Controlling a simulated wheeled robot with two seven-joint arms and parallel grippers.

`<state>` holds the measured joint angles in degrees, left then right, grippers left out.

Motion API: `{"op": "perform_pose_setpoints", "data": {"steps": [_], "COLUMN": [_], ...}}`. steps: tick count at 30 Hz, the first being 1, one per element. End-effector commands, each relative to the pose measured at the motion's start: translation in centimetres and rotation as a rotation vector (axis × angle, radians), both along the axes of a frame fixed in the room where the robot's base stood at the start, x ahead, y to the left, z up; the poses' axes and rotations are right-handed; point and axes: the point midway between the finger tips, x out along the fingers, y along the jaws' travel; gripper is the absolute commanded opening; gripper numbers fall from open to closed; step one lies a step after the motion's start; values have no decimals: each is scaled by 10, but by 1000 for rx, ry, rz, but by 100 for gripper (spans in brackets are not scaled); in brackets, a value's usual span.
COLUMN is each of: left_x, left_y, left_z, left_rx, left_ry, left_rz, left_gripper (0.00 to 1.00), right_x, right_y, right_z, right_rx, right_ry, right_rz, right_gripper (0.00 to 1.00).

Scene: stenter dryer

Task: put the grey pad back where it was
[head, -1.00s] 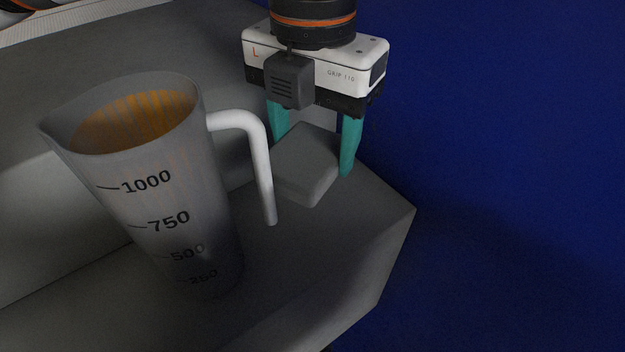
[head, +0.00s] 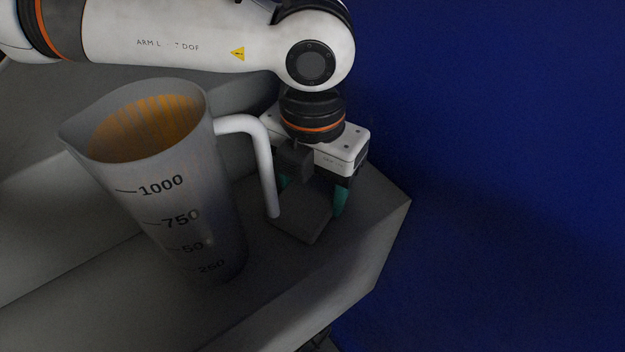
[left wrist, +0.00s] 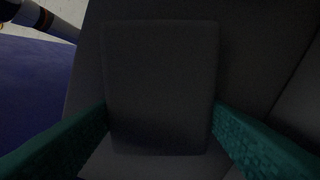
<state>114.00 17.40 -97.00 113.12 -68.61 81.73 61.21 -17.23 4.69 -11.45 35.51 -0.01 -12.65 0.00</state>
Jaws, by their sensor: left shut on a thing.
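The grey pad (head: 303,222) is a flat square block with rounded corners, low over the grey ledge behind and right of the jug handle. My left gripper (head: 312,203), with teal fingers, is shut on the pad, one finger at each side. In the left wrist view the pad (left wrist: 160,85) fills the middle between the two teal fingers (left wrist: 160,140). I cannot tell whether the pad touches the ledge, as it is dark there. My right gripper is not in view.
A translucent measuring jug (head: 165,195) with orange contents and a white handle (head: 262,165) stands close to the left of the pad. The grey ledge (head: 365,245) ends at the right, with dark blue floor (head: 500,200) beyond.

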Motion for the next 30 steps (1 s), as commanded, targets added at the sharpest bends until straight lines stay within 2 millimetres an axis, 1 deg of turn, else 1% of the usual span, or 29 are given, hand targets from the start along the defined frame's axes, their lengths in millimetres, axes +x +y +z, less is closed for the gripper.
{"op": "perform_pose_setpoints", "data": {"steps": [1,2,3,6,14,17,19,23,30], "left_x": [0,0,0,0,0,0,1,1,1], "left_y": [0,0,0,0,0,0,-1,0,-1], "left_z": [-3,-2,-1,-1,0,4,8,32,85], "left_rx": [0,0,0,0,0,0,-3,-5,-3], "left_ry": [0,0,0,0,0,0,-3,-4,-3], "left_rz": [0,0,0,1,1,0,3,3,2], "left_gripper": [45,64,71,85,85,85,85,85,85], "right_x": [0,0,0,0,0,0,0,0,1], "right_y": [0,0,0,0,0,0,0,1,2], "right_z": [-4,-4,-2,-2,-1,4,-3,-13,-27], "right_rx": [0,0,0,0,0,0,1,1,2], "right_ry": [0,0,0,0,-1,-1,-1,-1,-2], "right_rz": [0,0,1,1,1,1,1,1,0], "right_gripper": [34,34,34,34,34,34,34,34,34]}}
